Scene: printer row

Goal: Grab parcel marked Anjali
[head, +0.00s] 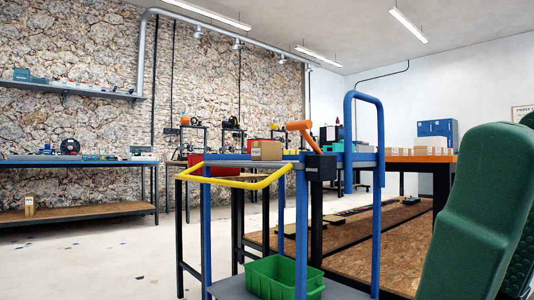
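No name can be read on any box from here, so I cannot tell which parcel is marked Anjali. A small brown cardboard box (266,150) sits on the top deck of a blue cart (228,157). Several cardboard boxes (432,146) stand on an orange-topped table (420,158) at the right. A small tan box with a pale label (29,205) stands on the lower shelf of the workbench at the left. Neither of my grippers is in view.
The cart, with a yellow handle (240,184) and a green crate (283,277) on its lower deck, stands close ahead. A workbench (78,161) runs along the stone wall. The floor (95,262) at the left is mostly clear.

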